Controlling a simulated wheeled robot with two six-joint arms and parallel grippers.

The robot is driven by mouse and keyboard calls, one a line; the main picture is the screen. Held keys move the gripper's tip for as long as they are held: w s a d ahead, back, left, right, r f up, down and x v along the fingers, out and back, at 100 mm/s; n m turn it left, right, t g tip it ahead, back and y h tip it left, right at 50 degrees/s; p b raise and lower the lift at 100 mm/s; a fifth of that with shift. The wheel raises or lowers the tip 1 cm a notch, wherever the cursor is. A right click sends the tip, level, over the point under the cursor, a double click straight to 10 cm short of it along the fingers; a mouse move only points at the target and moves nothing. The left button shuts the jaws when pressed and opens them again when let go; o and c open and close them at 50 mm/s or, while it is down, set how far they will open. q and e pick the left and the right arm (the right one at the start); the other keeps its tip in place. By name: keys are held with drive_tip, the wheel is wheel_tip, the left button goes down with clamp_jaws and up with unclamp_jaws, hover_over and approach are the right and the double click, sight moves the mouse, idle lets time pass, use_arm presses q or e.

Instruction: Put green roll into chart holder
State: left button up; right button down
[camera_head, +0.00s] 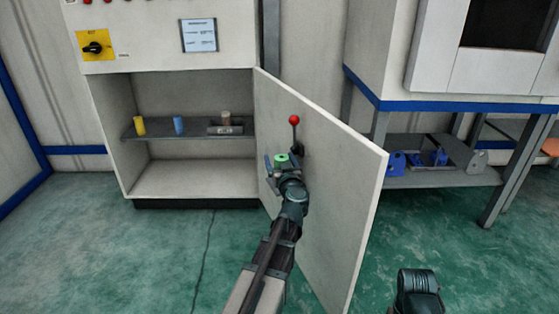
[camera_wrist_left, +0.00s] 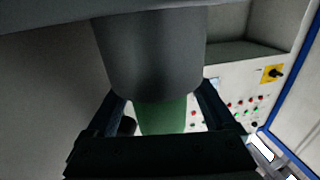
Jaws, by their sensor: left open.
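The green roll (camera_head: 281,158) shows as a small green cylinder on the inner side of the open cabinet door. My left gripper (camera_head: 280,164) is open there, with a finger on either side of the roll. In the left wrist view, which looks upside down, the green roll (camera_wrist_left: 162,117) shows between the fingers, its other end hidden inside a dark grey cup (camera_wrist_left: 150,55), apparently the chart holder. I cannot tell whether the fingers touch the roll. In the head view the holder is hidden behind my gripper.
The open cabinet door (camera_head: 335,190) stands close to my left arm, with a red-knobbed lever (camera_head: 294,120) near the gripper. A blue-edged workbench (camera_head: 450,106) is at right.

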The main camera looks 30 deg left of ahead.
use_arm(q)
drive_tip(key=shift+r+p, duration=0.6)
drive_tip(key=shift+r, duration=0.1)
drive_tip(key=v, duration=0.7)
drive_tip(key=shift+s+d+f, duration=0.15)
drive_tip(key=shift+s+d, duration=0.05)
drive_tip(key=shift+s, duration=0.05)
